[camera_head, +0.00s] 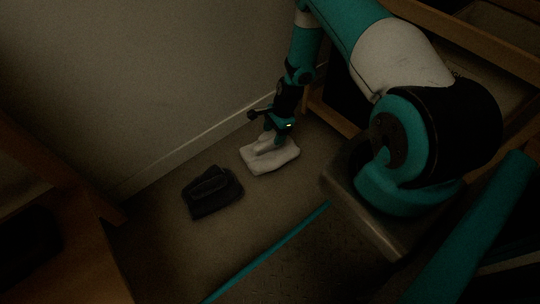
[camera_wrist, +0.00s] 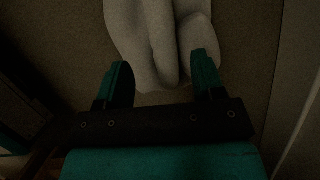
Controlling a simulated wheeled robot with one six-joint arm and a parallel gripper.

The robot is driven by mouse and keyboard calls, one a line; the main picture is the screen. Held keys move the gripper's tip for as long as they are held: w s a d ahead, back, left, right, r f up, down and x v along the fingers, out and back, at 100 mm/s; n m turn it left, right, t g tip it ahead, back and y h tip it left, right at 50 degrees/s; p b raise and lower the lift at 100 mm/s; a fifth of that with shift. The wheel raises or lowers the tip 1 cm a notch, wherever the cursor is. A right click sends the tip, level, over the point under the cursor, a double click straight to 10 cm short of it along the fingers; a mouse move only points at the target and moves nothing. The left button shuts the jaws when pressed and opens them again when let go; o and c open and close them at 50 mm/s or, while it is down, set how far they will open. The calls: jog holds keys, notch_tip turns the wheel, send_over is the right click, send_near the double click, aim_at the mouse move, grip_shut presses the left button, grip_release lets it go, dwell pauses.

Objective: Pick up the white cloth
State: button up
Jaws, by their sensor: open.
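The white cloth (camera_head: 271,159) lies folded on the floor near the wall in the head view. In the wrist view the white cloth (camera_wrist: 160,45) fills the top middle, with a raised fold running toward my gripper. My gripper (camera_head: 270,140) is directly over the cloth in the head view, pointing down. In the wrist view my gripper (camera_wrist: 164,80) is open, its two teal fingers apart on either side of the cloth's near edge. I cannot tell whether the fingertips touch the cloth.
A dark folded cloth-like item (camera_head: 212,191) lies on the floor left of the white cloth. The wall's baseboard (camera_head: 190,156) runs close behind both. Wooden furniture (camera_head: 60,210) stands at the left, and a wooden frame (camera_head: 330,112) stands right of my gripper. The room is dim.

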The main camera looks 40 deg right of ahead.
aim_at(271, 139)
jog(key=b+x, duration=0.4)
jog(key=x, duration=0.1)
jog(key=shift+w+d+f, duration=0.15)
jog(key=shift+w+f, duration=0.05)
jog(key=shift+f, duration=0.15)
jog(key=shift+r, duration=0.1)
jog(key=c, duration=1)
